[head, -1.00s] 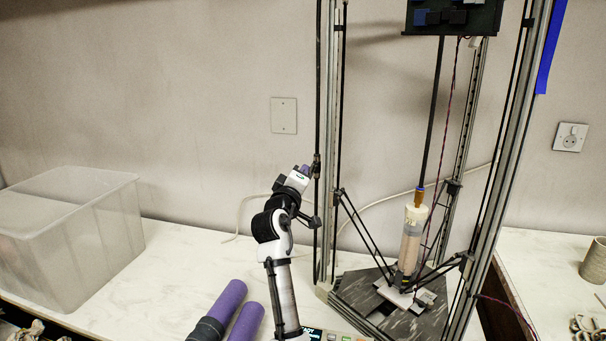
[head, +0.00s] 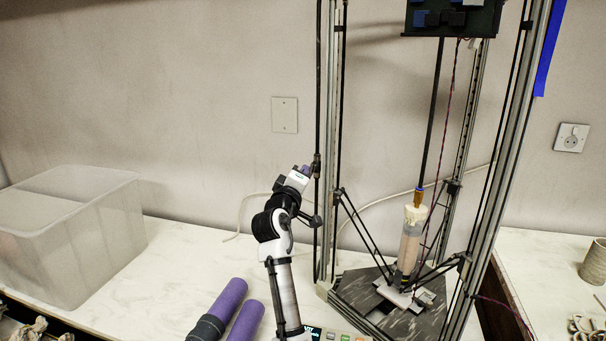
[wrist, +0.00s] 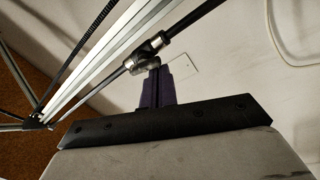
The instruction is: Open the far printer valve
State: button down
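A delta printer frame with tall metal columns (head: 493,170) stands on the white bench. A dark fitting (head: 317,165), which may be the valve, sits on the thin vertical pipe at its left column. The wrist view shows it as a metal fitting (wrist: 148,53) on a slanting pipe. My gripper (head: 304,169) is right beside it, with purple fingers. In the wrist view the fingers (wrist: 156,87) are close together, tips at the fitting, with a narrow dark strip between them. I cannot tell whether they hold a handle there.
A clear plastic bin (head: 80,235) stands at the left. Purple rolls (head: 230,305) lie in front, beside my arm. A clay-filled tube (head: 410,245) stands inside the printer above its dark base (head: 350,290). A beige cup (head: 594,262) is at the far right.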

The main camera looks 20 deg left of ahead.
jog(key=shift+d+f+n+p, duration=0.1)
jog(key=shift+d+n+p, duration=0.1)
jog(key=shift+n+p, duration=0.25)
dwell(0.9)
jog(key=shift+a, duration=0.1)
